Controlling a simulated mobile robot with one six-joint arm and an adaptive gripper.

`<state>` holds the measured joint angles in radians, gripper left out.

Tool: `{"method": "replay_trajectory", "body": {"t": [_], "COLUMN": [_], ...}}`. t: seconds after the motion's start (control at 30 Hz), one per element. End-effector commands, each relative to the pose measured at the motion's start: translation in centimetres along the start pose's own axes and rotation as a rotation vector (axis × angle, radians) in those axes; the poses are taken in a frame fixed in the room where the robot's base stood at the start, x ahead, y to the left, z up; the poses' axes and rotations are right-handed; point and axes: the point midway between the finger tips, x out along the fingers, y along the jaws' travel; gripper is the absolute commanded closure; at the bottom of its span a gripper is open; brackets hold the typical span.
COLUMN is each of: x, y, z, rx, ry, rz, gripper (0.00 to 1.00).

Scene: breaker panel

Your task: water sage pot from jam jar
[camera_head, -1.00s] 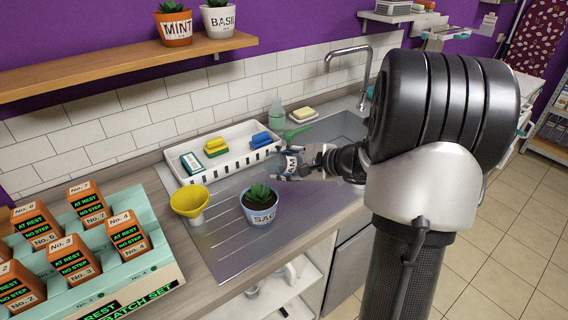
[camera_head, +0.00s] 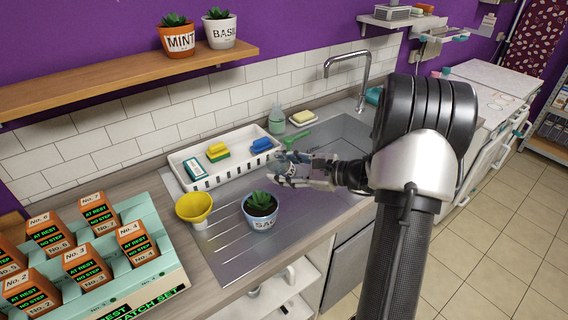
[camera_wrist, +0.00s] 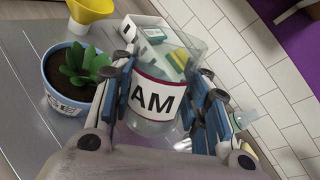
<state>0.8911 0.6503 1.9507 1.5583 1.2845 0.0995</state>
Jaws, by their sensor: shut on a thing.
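The sage pot (camera_head: 261,212), a pale blue-white pot with dark soil and a green succulent, stands upright on the steel drainboard. It also shows at the left of the wrist view (camera_wrist: 74,82). My gripper (camera_head: 281,170) is above the drainboard, to the right of and behind the pot. In the wrist view its fingers (camera_wrist: 168,98) are shut around the clear jam jar (camera_wrist: 156,97), whose white label with a dark red border reads "AM". The jar appears tilted and apart from the pot. I cannot tell the water level inside it.
A yellow funnel (camera_head: 194,209) stands left of the pot. A white rack (camera_head: 228,171) with sponges and a box lies behind. The sink (camera_head: 338,137) and tap (camera_head: 347,52) are at the right. A green tray (camera_head: 137,274) of orange boxes fills the front left.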

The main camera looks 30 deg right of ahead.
Motion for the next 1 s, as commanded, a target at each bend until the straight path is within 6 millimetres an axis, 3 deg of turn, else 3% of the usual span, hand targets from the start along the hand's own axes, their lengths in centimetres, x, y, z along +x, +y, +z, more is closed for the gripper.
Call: {"method": "replay_trajectory", "body": {"t": [0.03, 0.17, 0.47, 0.7, 1.0], "x": [-0.2, -0.2, -0.2, -0.7, -0.7], "y": [-0.4, -0.4, -0.3, -1.2, -1.2], "z": [0.9, 1.4, 1.4, 3.2, 3.1], "rx": [0.062, 0.165, 0.187, 0.346, 0.361], "ry": [-0.035, -0.095, -0.109, -0.201, -0.21], "rz": [0.0, 0.0, 0.0, 0.0, 0.0], "gripper": [0.92, 0.92, 0.92, 0.92, 0.92]}}
